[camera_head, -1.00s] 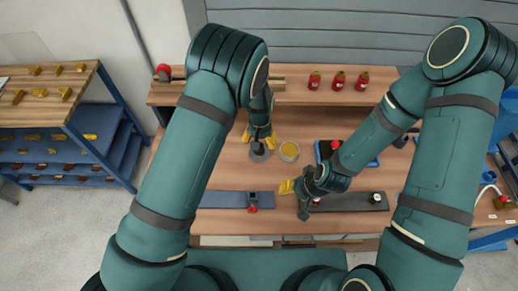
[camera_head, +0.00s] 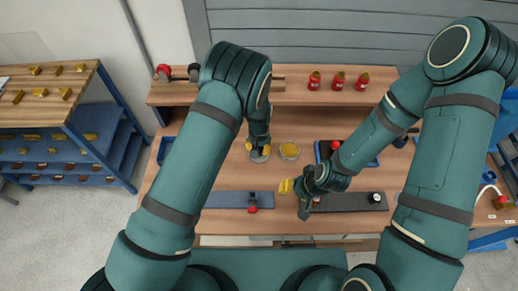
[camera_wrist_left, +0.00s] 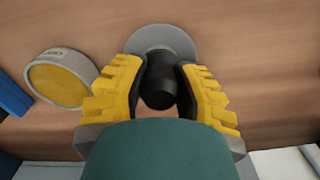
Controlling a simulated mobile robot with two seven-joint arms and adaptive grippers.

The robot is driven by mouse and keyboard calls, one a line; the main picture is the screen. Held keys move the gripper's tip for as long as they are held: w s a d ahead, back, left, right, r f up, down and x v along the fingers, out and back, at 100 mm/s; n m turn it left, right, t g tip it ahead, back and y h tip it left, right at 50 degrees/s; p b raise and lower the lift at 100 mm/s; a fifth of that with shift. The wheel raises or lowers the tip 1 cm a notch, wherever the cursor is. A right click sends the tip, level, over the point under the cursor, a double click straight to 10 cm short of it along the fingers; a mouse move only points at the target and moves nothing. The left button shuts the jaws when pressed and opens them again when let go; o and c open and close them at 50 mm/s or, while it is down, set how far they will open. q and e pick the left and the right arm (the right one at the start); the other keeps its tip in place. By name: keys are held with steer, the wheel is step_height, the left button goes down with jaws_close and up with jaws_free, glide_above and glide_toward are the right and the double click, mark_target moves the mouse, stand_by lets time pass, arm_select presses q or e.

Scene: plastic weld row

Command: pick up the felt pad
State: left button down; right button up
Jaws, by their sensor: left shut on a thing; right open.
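The felt pad appears to be the grey round disc (camera_wrist_left: 162,36) with an upright black knob (camera_wrist_left: 160,88) in the left wrist view. Its grey rim also shows in the head view (camera_head: 260,157), low at the work table. My left gripper (camera_head: 259,147) points down over it. Its yellow fingers are shut on the black knob, one on each side, and the disc is below the fingertips. I cannot tell whether the disc touches the table. My right gripper (camera_head: 285,187) is open and empty, to the right and nearer the front.
A round tin with yellow contents (camera_head: 289,150) stands just right of the disc. A blue-edged tray (camera_head: 373,162) is farther right. Grey strips (camera_head: 226,199) lie along the front. Red bottles (camera_head: 339,81) stand on the back shelf. Bare wood (camera_head: 170,195) shows at left.

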arm_select(q)
step_height(320, 180, up, 10)
stand_by(0.6)
steer(key=c, duration=1.5)
jaws_free()
jaws_close()
